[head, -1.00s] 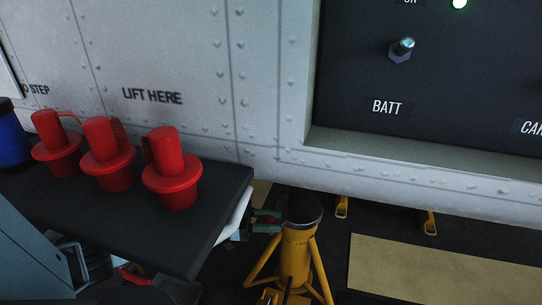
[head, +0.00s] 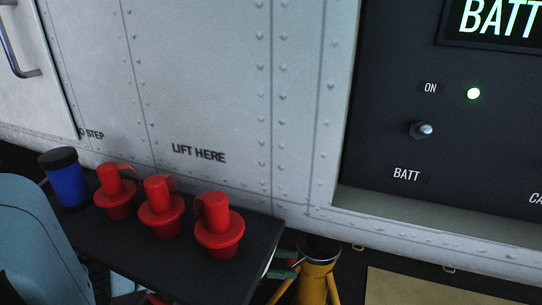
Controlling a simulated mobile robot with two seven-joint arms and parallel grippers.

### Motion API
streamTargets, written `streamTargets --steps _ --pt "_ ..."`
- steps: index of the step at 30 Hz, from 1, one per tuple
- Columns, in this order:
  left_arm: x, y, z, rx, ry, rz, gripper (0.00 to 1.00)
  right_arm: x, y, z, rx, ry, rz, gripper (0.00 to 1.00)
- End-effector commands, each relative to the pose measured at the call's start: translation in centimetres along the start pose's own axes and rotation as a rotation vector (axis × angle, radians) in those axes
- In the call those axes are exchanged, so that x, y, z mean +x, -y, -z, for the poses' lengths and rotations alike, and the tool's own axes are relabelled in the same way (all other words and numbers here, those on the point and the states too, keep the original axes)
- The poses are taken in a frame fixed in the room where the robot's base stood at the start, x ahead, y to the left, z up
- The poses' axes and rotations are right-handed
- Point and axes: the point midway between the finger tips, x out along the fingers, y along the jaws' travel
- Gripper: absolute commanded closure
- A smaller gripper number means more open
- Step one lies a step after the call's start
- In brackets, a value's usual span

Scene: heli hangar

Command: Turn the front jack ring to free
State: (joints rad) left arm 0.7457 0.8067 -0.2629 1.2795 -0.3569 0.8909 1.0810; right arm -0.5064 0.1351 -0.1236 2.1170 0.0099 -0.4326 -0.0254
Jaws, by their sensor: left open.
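The yellow jack (head: 314,284) stands under the fuselage at the bottom edge of the head view. Its dark collar with a grey rim (head: 319,246) is at the top, and its lower part is cut off by the frame. My left gripper (head: 288,263) shows as small green and dark fingers just left of the jack's upper part. It is open, and I cannot tell whether it touches the jack. The dark shelf hides much of my left arm. No marking for free is readable on the ring. My right gripper is not in view.
A dark shelf (head: 174,257) carries several red plugs (head: 161,213) and a blue can (head: 67,180) at lower left. The riveted white fuselage (head: 215,85) fills the back. A battery panel (head: 395,155) is at right. A tan mat (head: 425,288) lies on the floor.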

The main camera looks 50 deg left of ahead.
Motion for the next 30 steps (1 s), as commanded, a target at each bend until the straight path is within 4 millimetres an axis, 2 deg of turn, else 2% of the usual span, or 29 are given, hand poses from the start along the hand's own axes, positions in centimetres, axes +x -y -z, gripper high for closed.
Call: streamTargets --steps 1,6,13,19,30 --pt "-0.2 -1.2 0.5 -0.002 -0.002 -0.001 0.53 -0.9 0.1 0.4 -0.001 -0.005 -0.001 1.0" --pt "-0.9 -4.7 0.6 -0.002 -0.001 0.0 0.53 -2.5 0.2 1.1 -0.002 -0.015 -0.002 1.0" --pt "-1.6 -8.3 0.6 0.0 0.0 0.0 0.53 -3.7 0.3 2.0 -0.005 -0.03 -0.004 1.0" --pt "-1.8 -9.6 0.5 0.0 0.0 0.001 0.53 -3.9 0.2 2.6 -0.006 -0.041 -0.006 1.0" --pt "-1.8 -9.7 0.4 0.0 0.0 0.001 0.53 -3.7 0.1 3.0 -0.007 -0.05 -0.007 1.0"
